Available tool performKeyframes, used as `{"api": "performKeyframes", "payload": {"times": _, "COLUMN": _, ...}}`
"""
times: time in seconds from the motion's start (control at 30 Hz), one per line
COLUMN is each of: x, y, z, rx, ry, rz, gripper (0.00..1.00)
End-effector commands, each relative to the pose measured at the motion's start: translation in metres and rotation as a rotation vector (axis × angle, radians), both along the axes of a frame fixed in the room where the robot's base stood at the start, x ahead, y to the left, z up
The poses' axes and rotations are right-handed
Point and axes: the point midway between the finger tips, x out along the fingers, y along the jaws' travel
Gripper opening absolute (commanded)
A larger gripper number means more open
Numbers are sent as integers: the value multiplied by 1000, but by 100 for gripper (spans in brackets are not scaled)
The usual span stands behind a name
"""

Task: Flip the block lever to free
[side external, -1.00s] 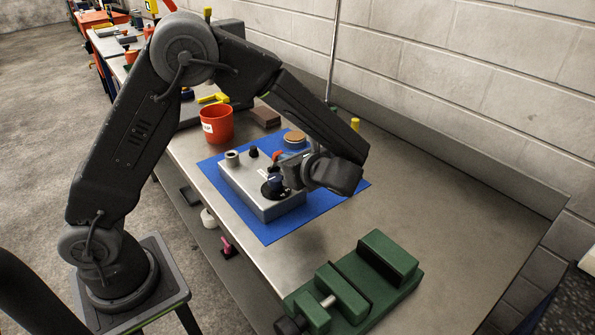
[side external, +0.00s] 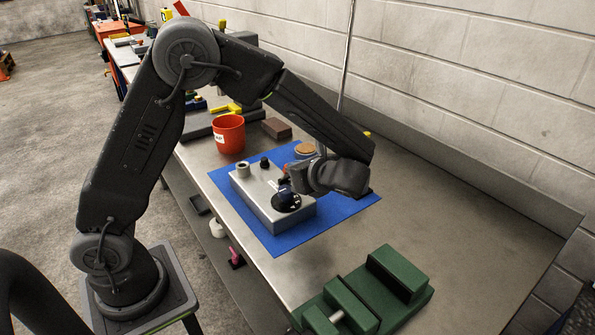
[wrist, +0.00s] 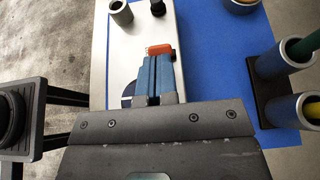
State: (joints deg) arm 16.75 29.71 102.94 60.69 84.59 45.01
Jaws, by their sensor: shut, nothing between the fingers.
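The grey control box (side external: 262,207) sits on a blue mat (side external: 275,247). A black round dial plate (side external: 287,202) is on its top near the front corner. In the wrist view, a short orange-red lever handle (wrist: 160,49) with a dark end lies just past my fingertips. I cannot tell whether they touch it or what its setting reads. My gripper (wrist: 155,60) is shut and empty, its blue fingers side by side over the box (wrist: 120,50). The fingers and palm partly cover the dark dial (wrist: 128,94). In the side view my gripper (side external: 284,184) is low over the box.
A grey socket (wrist: 121,12) and a black knob (wrist: 157,8) stand on the box. Blue tubes (wrist: 272,60) with green and yellow items stand at right. A red cup (side external: 228,134) and a green vise (side external: 365,290) are on the bench.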

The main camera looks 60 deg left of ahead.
Motion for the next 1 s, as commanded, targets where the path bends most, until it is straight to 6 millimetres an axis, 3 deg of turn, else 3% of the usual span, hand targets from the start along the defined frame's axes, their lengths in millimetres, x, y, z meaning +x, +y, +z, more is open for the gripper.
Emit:
{"api": "performKeyframes", "payload": {"times": 0.57, "x": 0, "y": 10, "z": 8, "rx": -149, "ry": -3, "rz": 3, "gripper": 0}}
{"api": "performKeyframes", "payload": {"times": 1.0, "x": -1, "y": 36, "z": 20, "rx": -505, "ry": -5, "rz": 7, "gripper": 0}}
